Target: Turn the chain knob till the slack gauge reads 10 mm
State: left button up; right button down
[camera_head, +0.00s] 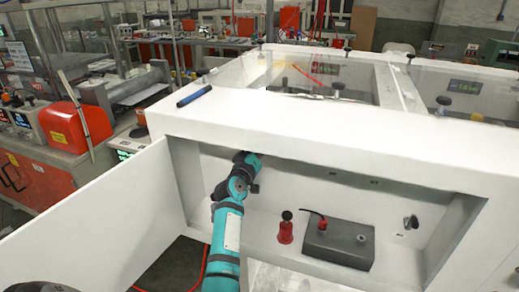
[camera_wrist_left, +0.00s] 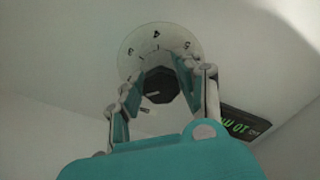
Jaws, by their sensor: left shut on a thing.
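In the left wrist view a dark faceted knob (camera_wrist_left: 158,84) sits on a white round dial (camera_wrist_left: 157,38) with numbers that show upside down. My left gripper (camera_wrist_left: 165,88) has its two fingers on either side of the knob and is shut on it. A dark slack gauge (camera_wrist_left: 238,126) with green digits is on the right, upside down and partly hidden by a finger; it appears to read 10 mm. In the head view my left gripper (camera_head: 250,163) reaches under the top edge of the white housing, and the knob is hidden. My right gripper is not in view.
The white housing (camera_head: 330,130) has an open bay with a red knobbed part (camera_head: 286,230) and a grey box (camera_head: 339,243) on its floor. An open white door panel (camera_head: 95,220) stands left of my arm. A blue pen (camera_head: 194,96) lies on top.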

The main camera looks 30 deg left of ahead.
pick_arm(q)
jog(key=o, duration=1.2)
jog(key=v, duration=1.2)
jog(key=shift+d, duration=0.1)
